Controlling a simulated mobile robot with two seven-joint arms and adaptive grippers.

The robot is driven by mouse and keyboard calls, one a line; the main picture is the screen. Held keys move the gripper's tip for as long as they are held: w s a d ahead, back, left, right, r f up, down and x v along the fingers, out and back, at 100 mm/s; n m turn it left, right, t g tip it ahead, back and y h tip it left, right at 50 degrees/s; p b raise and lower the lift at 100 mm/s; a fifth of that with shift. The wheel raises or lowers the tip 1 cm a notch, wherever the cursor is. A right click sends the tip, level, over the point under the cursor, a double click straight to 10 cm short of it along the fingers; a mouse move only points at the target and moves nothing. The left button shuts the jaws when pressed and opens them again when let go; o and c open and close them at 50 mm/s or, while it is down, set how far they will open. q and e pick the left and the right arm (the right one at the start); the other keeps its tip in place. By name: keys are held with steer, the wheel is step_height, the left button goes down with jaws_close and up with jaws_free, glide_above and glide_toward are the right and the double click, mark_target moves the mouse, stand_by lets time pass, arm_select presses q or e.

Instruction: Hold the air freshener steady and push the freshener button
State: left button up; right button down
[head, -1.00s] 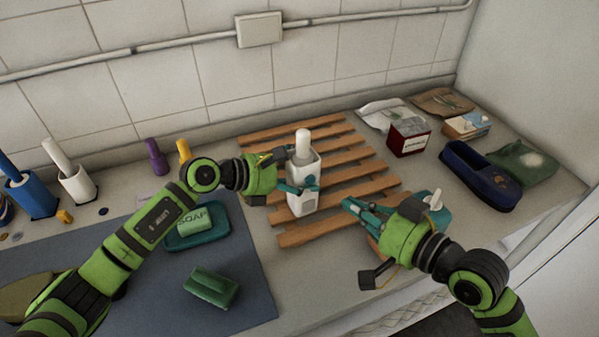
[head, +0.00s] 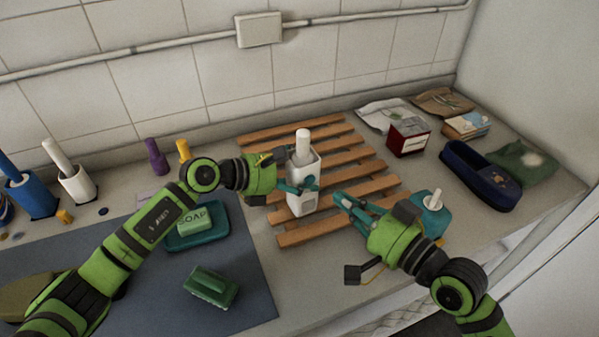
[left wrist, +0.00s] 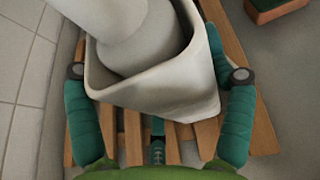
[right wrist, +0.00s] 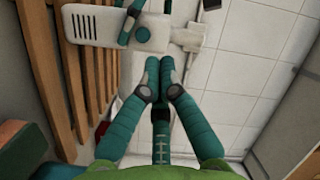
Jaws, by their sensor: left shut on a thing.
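The white air freshener (head: 303,204) stands upright on a wooden slatted rack, a white cylinder (head: 303,143) rising from its open top. My left gripper (head: 299,186) is shut around its body from the left; the left wrist view shows the freshener (left wrist: 165,100) between the fingers. In the right wrist view the vented front (right wrist: 92,26) shows, with a round teal spot (right wrist: 142,34) that looks like the button beside a left finger. My right gripper (head: 338,196) is just right of the freshener, apart from it. Its fingertips (right wrist: 160,68) are together and empty, pointing at the front.
The wooden rack (head: 345,187) lies under the freshener. A teal bottle (head: 432,218) with a white top stands close behind my right gripper. A red box (head: 409,140) and a blue slipper-like item (head: 482,178) are at right. Soap (head: 195,219) lies on a teal dish at left.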

mark_target(310, 180)
arm_select(q)
steer(key=shift+f, duration=0.1)
arm_select(e)
steer(key=s+a+f+m+t+h, duration=0.1)
steer(key=s+f+m+t+h, duration=0.1)
steer(key=m+t+h, duration=0.55)
steer(key=s+f+m+t+h, duration=0.1)
steer(key=f+m+t+h, duration=0.1)
steer(key=m+h, duration=1)
steer(key=w+a+m+y, duration=0.2)
steer(key=w+a+m, duration=0.1)
steer(key=w, duration=0.4)
steer(key=shift+w+a+r+y, duration=0.25)
steer(key=shift+a+y, duration=0.1)
steer(key=shift+a, duration=0.1)
arm_select(q)
steer(key=shift+f, duration=0.1)
arm_select(e)
steer(key=shift+w, duration=0.15)
